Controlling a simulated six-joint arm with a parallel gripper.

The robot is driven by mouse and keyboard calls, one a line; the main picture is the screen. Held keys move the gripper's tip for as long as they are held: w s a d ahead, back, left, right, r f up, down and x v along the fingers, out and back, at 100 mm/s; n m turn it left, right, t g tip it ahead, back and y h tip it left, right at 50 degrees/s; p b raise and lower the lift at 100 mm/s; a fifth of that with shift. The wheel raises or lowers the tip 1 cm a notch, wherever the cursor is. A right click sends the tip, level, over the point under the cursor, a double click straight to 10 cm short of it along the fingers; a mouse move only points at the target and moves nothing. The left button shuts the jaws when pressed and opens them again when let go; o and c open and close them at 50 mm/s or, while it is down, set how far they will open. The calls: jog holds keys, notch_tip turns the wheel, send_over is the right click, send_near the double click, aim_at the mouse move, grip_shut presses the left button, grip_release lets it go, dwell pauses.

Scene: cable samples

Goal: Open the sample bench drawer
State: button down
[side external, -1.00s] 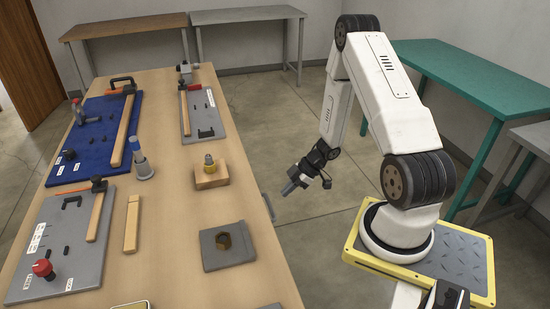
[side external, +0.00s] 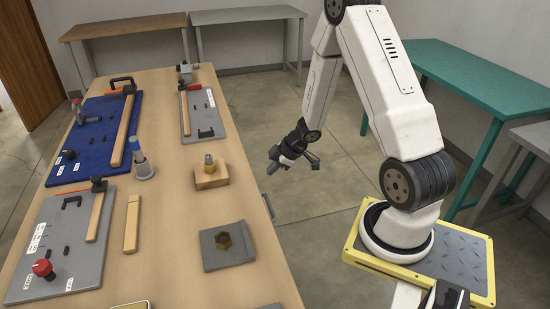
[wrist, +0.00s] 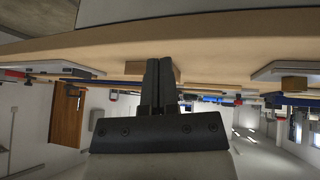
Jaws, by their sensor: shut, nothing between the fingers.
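The sample bench (side external: 185,215) is a long wooden-topped table. A grey bar handle (side external: 268,206) shows at its right edge, on the side facing my arm. The drawer front is hidden below the bench top from this angle, and no gap shows at the edge. My gripper (side external: 275,163) is in the air beside the bench's right edge, farther back and higher than the handle in the side view, and apart from it. The wrist view shows its two dark fingers (wrist: 160,72) together and empty, with the bench edge across the picture. I cannot make out the handle there.
A green table (side external: 480,85) stands behind my arm. Floor between bench and base is clear.

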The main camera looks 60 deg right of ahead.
jog(key=s+a+r+m+g+h, duration=0.2)
jog(key=a+r+m, duration=0.4)
jog(key=a+r, duration=0.5)
jog(key=shift+s+a+r+g+h, duration=0.15)
jog(key=shift+s+a+g+h, duration=0.35)
jog(key=shift+s+a, duration=0.8)
